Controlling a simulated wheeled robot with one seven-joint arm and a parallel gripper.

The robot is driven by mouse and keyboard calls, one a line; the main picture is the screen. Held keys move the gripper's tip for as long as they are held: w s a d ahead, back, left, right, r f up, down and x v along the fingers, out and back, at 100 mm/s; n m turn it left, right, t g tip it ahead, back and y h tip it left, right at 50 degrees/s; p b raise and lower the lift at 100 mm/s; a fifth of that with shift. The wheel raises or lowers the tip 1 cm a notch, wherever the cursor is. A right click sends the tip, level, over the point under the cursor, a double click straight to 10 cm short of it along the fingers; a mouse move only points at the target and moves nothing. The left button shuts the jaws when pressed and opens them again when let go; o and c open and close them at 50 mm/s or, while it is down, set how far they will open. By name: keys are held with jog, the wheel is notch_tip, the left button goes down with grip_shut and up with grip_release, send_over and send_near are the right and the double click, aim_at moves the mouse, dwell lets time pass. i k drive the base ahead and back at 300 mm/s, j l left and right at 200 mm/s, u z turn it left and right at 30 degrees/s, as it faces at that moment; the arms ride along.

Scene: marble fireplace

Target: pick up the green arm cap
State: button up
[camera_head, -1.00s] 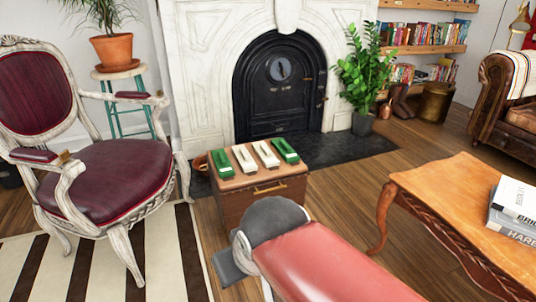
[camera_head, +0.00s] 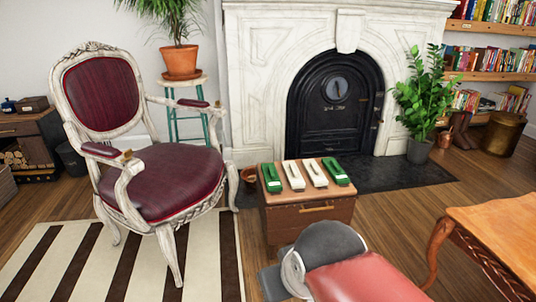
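Two green arm caps lie on top of a small wooden chest (camera_head: 300,218). One green cap (camera_head: 271,178) is at the left end of the row and the other green cap (camera_head: 335,171) is at the right end. Two white caps, a left one (camera_head: 293,175) and a right one (camera_head: 315,173), lie between them. All lie apart, side by side. My red and grey arm shows at the bottom, in front of the chest. My gripper is not clearly visible in this view.
A maroon armchair (camera_head: 160,180) stands left of the chest on a striped rug (camera_head: 100,262). A fireplace (camera_head: 335,100) is behind the chest. A wooden table (camera_head: 500,235) is at the right. A potted plant (camera_head: 420,105) stands by the hearth.

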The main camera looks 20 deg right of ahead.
aim_at(273, 183)
jog(key=z, duration=0.5)
jog(key=i+j+z, duration=0.25)
jog(key=i+z, duration=0.2)
jog(key=i+j+z, duration=0.4)
jog(key=i+j, duration=0.3)
jog(key=j, duration=0.15)
jog(key=i+j+z, duration=0.1)
jog(key=i+j, duration=0.25)
jog(key=j, duration=0.1)
